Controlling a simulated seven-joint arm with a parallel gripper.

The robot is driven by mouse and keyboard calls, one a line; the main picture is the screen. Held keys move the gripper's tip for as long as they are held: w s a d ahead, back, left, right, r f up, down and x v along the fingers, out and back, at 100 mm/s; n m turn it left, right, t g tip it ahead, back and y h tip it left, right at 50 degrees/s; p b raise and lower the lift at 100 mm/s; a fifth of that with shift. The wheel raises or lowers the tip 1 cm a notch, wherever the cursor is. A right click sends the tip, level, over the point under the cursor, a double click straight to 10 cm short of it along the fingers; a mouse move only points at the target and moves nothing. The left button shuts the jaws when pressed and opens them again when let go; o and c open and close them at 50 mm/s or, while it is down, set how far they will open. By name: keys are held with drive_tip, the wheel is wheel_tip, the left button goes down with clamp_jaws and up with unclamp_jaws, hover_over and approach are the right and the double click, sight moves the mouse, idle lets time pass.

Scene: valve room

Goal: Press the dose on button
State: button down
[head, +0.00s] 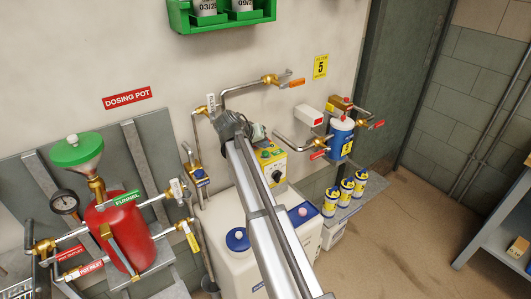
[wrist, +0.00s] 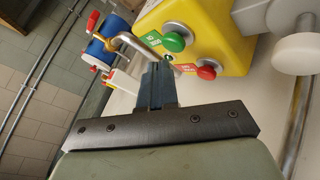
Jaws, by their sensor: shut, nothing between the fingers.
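A yellow control box (head: 272,162) is on the wall in the head view, partly hidden behind my arm. In the wrist view the yellow box (wrist: 225,22) fills the upper right. It carries a green button (wrist: 174,41) beside a green label (wrist: 151,38) and a red button (wrist: 206,73) beside a red label (wrist: 186,68). The label text is too small to read surely. My gripper (wrist: 160,70) is shut and empty, its tips just below the green button in the wrist view. I cannot tell whether they touch the box.
A white tank with a blue cap (head: 238,239) stands below the box. A red dosing pot (head: 122,232) with a green funnel (head: 76,150) is at left. Brass-valved pipes (head: 270,80) run above. A blue canister (head: 340,139) and several small cans (head: 345,188) are at right.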

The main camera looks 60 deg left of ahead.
sight(263, 153)
drive_tip(key=shift+f, duration=0.15)
drive_tip(key=shift+f, duration=0.3)
drive_tip(key=shift+f, duration=0.55)
idle(1.3)
drive_tip(key=shift+r, duration=1)
drive_tip(key=shift+r, duration=2.5)
